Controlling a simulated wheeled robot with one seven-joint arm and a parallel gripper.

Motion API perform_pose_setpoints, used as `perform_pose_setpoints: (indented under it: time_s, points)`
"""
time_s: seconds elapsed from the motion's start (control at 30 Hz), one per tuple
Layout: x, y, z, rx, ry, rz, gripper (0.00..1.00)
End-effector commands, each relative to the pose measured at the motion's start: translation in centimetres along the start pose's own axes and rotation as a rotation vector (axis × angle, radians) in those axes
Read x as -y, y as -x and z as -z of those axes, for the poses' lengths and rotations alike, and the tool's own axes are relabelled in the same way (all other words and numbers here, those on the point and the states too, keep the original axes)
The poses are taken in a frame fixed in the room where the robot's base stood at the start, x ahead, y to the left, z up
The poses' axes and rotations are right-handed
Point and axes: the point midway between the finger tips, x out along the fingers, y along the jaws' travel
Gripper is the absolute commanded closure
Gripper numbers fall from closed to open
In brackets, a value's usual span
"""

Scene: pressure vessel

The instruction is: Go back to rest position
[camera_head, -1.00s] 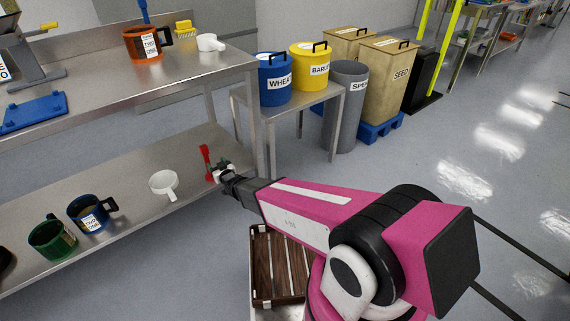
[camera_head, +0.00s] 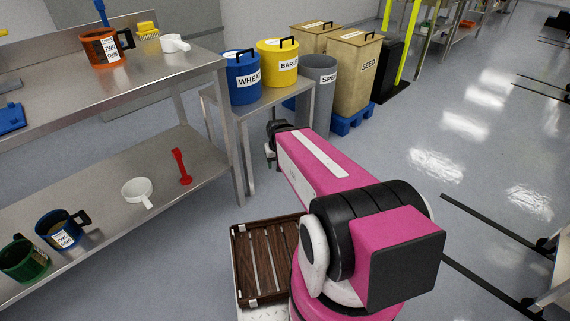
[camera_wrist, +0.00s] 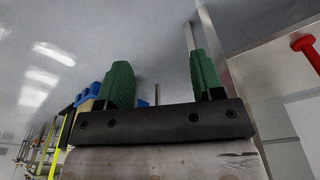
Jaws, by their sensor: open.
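My gripper (camera_wrist: 162,85) is open and empty in the wrist view, its two green fingers apart with only grey floor and a thin metal leg between and behind them. In the head view my gripper (camera_head: 269,158) is partly hidden by my pink arm. It hangs beside the small table, right of the steel shelf unit and clear of the lower shelf (camera_head: 105,235). A red tool (camera_head: 181,166) lies on that shelf, apart from the gripper. It also shows at the right edge of the wrist view (camera_wrist: 304,44).
A white scoop (camera_head: 137,190), a blue mug (camera_head: 60,232) and a green mug (camera_head: 22,262) stand on the lower shelf. The small table (camera_head: 238,112) bears the wheat and barley bins. A wooden crate (camera_head: 240,262) sits by my arm.

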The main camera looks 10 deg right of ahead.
Motion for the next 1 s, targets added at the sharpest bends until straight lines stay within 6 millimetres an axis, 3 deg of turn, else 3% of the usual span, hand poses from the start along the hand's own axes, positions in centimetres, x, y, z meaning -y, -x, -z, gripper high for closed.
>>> perform_pose_setpoints:
  time_s: [0.1, 0.2, 1.0]
  points:
    - [-1.6, 1.6, -2.3, 0.091, -0.028, 0.001, 0.39]
    - [-2.1, 2.1, -3.1, 0.127, -0.037, 0.003, 0.39]
    - [-2.1, 2.1, -3.1, 0.135, -0.037, 0.003, 0.39]
